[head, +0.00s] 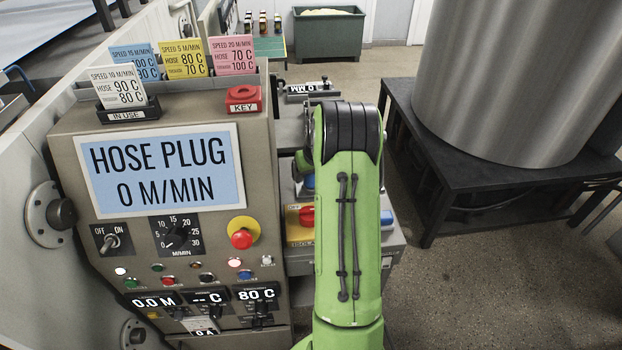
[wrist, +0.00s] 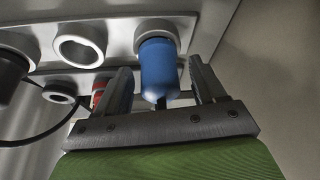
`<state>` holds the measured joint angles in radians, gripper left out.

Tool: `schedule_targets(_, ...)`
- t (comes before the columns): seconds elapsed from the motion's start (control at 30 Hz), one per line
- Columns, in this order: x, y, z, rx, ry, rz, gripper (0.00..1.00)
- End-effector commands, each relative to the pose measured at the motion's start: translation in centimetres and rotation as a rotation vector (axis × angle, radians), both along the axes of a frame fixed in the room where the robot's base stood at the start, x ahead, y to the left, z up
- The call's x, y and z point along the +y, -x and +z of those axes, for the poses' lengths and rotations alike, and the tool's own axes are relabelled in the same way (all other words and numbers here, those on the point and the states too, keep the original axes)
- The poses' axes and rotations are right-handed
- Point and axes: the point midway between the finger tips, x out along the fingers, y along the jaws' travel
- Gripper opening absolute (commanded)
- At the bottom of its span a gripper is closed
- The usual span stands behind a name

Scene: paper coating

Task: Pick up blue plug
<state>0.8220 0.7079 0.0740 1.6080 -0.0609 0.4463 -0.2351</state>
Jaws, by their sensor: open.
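The blue plug (wrist: 158,72) shows in the wrist view, with its upper end in a round grey collar on a pale metal panel. Its pointed end faces my gripper. My gripper (wrist: 160,80) is open, with one finger on each side of the blue plug. Whether either finger touches it I cannot tell. In the head view my green arm stands in front of this area and hides the gripper. A small blue patch shows at the arm's left edge there, too little to tell what it is.
In the wrist view an empty white ring socket (wrist: 80,48) is left of the plug, with a dark plug (wrist: 12,72), a red part (wrist: 99,92) and a black cable nearby. In the head view a control cabinet (head: 70,150) stands left and a black stand (head: 440,190) right.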

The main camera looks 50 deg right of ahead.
Motion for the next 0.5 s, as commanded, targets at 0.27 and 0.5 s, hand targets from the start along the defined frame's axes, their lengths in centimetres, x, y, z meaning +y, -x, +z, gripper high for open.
schedule_targets(0.27, 0.03, 0.03, 0.07, 0.001, 0.0, 0.0, 0.39)
schedule_targets(0.5, 0.02, 0.04, 0.07, 0.001, 0.0, 0.0, 0.08)
